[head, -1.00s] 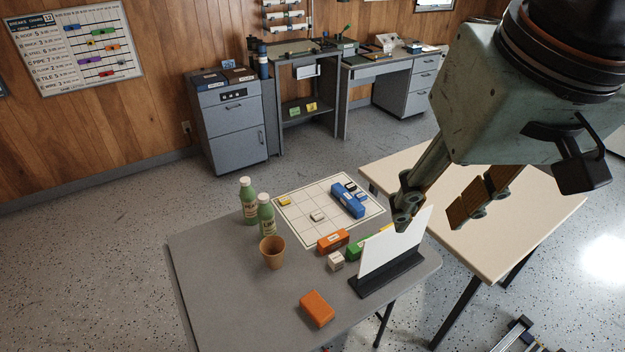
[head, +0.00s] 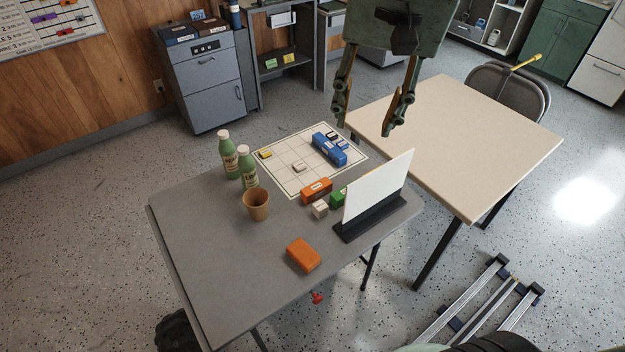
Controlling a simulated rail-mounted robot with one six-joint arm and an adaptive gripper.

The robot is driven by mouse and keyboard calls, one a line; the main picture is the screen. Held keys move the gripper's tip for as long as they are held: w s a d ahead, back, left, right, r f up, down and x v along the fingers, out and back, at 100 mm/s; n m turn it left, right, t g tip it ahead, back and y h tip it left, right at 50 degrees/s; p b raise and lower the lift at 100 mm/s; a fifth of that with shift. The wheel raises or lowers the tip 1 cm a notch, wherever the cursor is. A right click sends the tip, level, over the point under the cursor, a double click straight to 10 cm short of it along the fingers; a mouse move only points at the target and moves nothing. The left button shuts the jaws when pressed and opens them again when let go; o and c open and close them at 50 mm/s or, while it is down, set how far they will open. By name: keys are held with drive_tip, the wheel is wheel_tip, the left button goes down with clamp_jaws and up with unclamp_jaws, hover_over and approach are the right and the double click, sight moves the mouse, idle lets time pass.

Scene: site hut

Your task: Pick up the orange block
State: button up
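A plain orange block (head: 303,254) lies on the front part of the grey table (head: 210,290), clear of other things. A second orange block (head: 316,191), with a pale label, lies farther back, by the lower edge of the gridded sheet. My gripper (head: 365,120) hangs at the upper middle of the head view, fingers pointing down and spread apart, with nothing between them. In the picture it is above and to the right of both orange blocks, apart from them.
A white upright panel on a black base (head: 376,218) stands right of the blocks, partly hiding a green block (head: 337,199). A white cube (head: 320,209), brown cup (head: 256,204), two green bottles (head: 247,168) and gridded sheet (head: 283,178) with blue pieces (head: 329,149) are near. The front-left tabletop is clear.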

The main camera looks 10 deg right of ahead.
drive_tip(key=w+a+f+m+g+b, duration=0.15)
drive_tip(key=w+f+m, duration=0.25)
drive_tip(key=w+f, duration=1)
drive_tip(key=m+g+b, duration=0.1)
drive_tip(key=m+b, duration=0.1)
drive_tip(key=m, duration=0.2)
hover_over(317, 186)
wheel_tip(317, 186, down, 18)
drive_tip(key=shift+w+f+m, duration=0.15)
drive_tip(key=shift+f+m, duration=0.25)
drive_tip(key=shift+f, duration=0.15)
drive_tip(key=shift+f+b, duration=0.6)
drive_tip(key=shift+f, duration=3.7)
drive_tip(key=shift+f+b, duration=0.8)
drive_tip(key=shift+f, duration=1.8)
drive_tip(key=c, duration=1)
